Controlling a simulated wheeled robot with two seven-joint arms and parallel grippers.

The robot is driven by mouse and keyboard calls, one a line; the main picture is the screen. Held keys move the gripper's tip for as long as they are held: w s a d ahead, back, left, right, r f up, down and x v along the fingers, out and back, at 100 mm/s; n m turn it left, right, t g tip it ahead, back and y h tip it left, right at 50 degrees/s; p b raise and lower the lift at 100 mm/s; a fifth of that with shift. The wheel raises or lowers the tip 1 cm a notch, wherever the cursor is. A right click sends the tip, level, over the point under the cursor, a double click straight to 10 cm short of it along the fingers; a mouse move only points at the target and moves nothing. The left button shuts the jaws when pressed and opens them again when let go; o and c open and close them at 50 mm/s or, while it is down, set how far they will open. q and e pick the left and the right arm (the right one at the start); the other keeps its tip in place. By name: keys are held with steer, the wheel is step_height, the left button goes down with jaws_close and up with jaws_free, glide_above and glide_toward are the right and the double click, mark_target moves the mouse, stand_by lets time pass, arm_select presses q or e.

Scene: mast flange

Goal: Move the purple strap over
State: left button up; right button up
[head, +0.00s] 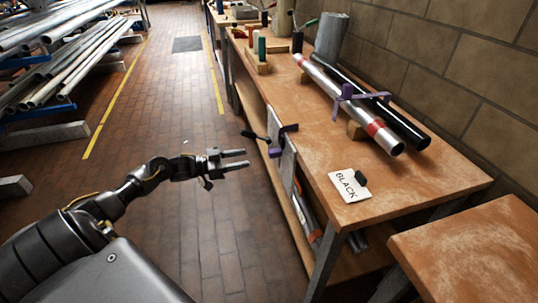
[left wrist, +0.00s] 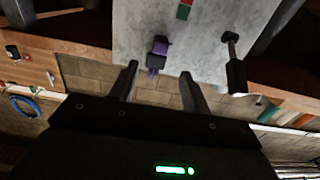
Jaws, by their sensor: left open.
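A purple strap (head: 347,92) is on the pair of tubes on the workbench. It crosses the silver tube (head: 325,78) with red bands, and a purple part reaches over the black tube (head: 405,128). I cannot tell whether it wraps both. A white card (head: 350,186) reading "BLACK" lies on the bench front, with a small black object on it. My left gripper (head: 240,159) is open and empty, over the aisle left of the bench. Its fingers also show in the left wrist view (left wrist: 160,88). My right gripper is not in view.
A grey panel (head: 286,165) at the bench's left edge carries a purple fitting (head: 284,135) and a black handle (head: 252,135), near my left gripper. A second table (head: 475,255) stands front right. Pipe racks line the left; the aisle is clear.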

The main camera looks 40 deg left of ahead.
mark_target(269, 154)
arm_select(q)
steer(key=x, duration=1)
steer(key=shift+w+d, duration=0.15)
jaws_close()
